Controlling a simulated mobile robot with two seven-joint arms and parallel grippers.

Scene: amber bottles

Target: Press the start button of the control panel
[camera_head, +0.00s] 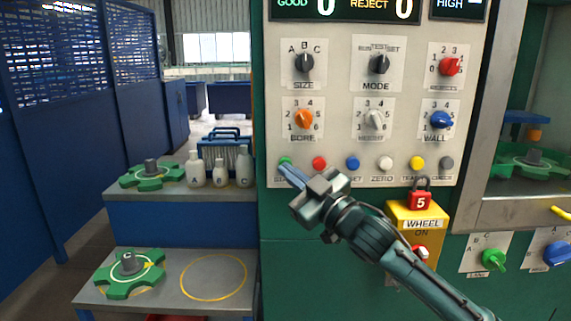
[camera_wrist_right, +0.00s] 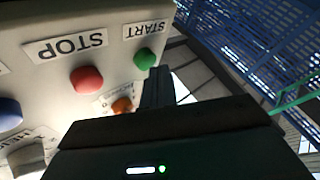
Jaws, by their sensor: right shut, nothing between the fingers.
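The control panel (camera_head: 340,135) is a pale upright plate with knobs and a row of round buttons along its lower part. The green start button (camera_head: 285,160) is at the left end of that row; its label is mostly hidden by my right gripper. In the right wrist view the green button (camera_wrist_right: 145,58) shows beside its START label (camera_wrist_right: 143,30). My right gripper (camera_head: 284,170) is shut and empty, its tip just below the green button. In the right wrist view its fingers (camera_wrist_right: 158,78) end close beside the button; I cannot tell whether they touch it. My left gripper is not in view.
A red stop button (camera_head: 319,162) and a blue button (camera_head: 353,163) sit to the right of the green one. A yellow box with a red padlock (camera_head: 420,201) is below the panel. Shelves with green wheels (camera_head: 150,176) and white bottles (camera_head: 220,172) stand at left.

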